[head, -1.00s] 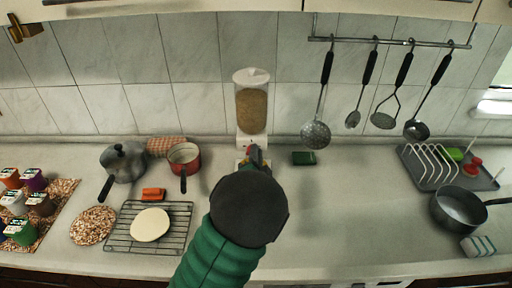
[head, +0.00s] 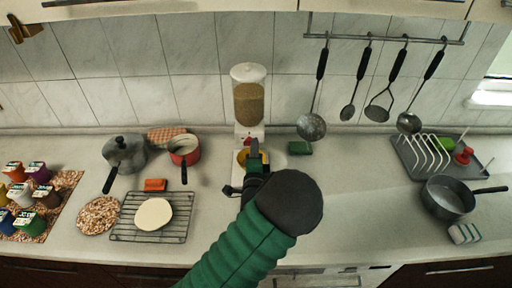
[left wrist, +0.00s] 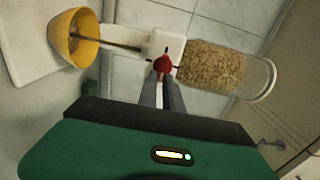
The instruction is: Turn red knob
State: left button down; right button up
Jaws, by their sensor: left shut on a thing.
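The dispenser (head: 249,100) is a clear cylinder of brown grain on a white stand against the tiled wall. It lies sideways in the left wrist view (left wrist: 215,66). Its red knob (left wrist: 163,64) is at the front of the white body, between my left fingertips. My left gripper (left wrist: 161,78) is shut on the red knob; in the head view it reaches the dispenser's front (head: 255,152). A yellow bowl (left wrist: 83,38) stands under the spout, partly hidden by the gripper in the head view (head: 241,157). A brown streak of grain runs from spout to bowl. My right gripper is not in view.
A red pot (head: 184,151) and grey pot (head: 124,153) stand left of the dispenser, behind a wire rack (head: 150,232). A green sponge (head: 299,148) lies close right. A dish rack (head: 425,155) and dark pan (head: 447,198) are farther right. The counter between is clear.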

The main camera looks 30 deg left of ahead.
pick_arm(q)
jog(key=shift+a+r, duration=0.25)
jog(key=c, duration=1.5)
grip_release()
jog(key=shift+s+d+r, duration=0.1)
jog(key=shift+f, duration=0.3)
